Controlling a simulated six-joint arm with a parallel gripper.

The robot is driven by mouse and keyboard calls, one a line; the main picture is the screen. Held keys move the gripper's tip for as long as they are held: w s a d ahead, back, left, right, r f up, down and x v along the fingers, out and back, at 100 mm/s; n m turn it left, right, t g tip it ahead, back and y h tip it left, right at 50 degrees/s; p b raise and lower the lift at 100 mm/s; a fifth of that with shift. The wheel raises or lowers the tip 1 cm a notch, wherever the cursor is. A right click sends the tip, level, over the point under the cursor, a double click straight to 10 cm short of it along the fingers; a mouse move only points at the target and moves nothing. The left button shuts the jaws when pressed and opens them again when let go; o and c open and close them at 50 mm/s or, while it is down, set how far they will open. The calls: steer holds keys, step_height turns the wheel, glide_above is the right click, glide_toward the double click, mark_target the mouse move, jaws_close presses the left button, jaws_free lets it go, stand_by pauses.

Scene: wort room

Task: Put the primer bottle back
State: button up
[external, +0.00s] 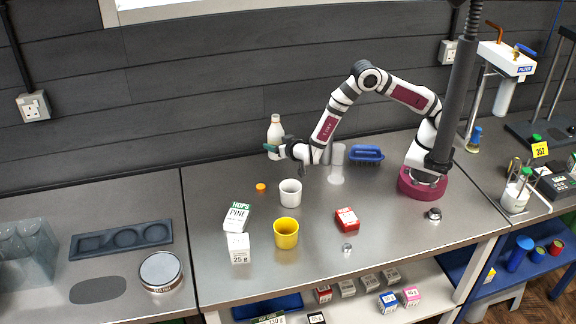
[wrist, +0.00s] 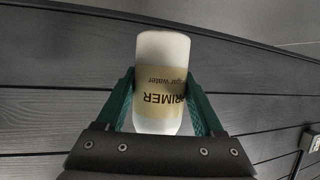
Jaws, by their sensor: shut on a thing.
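The primer bottle (external: 275,128) is white with a beige label and shows near the back wall in the external view. My gripper (external: 273,149) is shut on it, a finger on each side. In the wrist view the bottle (wrist: 161,62) sits between my green fingers, and its label reads PRIMER upside down. The bottle looks upright in the external view and appears to be above the rear edge of the steel worktop (external: 222,222); I cannot tell its exact height.
An orange cap (external: 261,187), a white cup (external: 290,193), a yellow cup (external: 286,233), a hops box (external: 237,217) and a red box (external: 346,219) stand on the worktop. A dark recessed tray (external: 88,246) lies left.

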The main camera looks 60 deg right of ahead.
step_height(320, 180, down, 5)
steer(key=shift+f, duration=0.1)
steer(key=o, duration=1.6)
steer(key=shift+c, duration=0.2)
